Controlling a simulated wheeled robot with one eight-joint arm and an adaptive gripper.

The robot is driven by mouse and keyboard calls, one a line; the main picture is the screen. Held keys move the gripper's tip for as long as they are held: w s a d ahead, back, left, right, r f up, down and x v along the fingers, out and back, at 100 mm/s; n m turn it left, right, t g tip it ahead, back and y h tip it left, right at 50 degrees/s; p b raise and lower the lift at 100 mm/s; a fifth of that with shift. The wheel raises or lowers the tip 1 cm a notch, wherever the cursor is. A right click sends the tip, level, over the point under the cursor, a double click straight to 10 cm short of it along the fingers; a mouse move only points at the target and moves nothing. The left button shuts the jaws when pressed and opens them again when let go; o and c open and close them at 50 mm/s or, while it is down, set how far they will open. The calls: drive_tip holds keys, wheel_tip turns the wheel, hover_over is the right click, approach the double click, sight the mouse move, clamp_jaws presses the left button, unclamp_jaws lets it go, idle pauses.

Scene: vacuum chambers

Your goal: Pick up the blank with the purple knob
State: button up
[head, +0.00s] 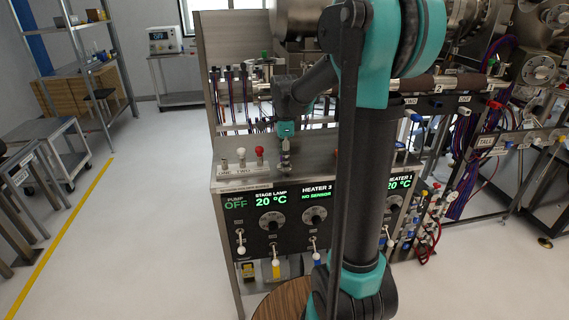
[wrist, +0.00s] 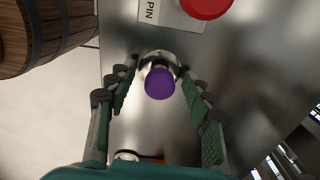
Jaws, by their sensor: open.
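The blank with the purple knob (wrist: 160,84) stands on a shiny metal surface in the wrist view. Its purple top faces the camera and a round metal base shows behind it. My gripper (wrist: 158,70) is open, with one green-padded finger on each side of the knob and a visible gap on both sides. I cannot tell how deep the knob sits between the fingers. In the head view my gripper (head: 285,150) points down over the top of the steel control console (head: 225,182); the purple knob cannot be made out there.
A wooden barrel (wrist: 45,35) is at upper left.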

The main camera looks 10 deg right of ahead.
drive_tip(key=shift+f, duration=0.2)
clamp_jaws()
idle(0.3)
drive_tip(key=shift+r, duration=0.15)
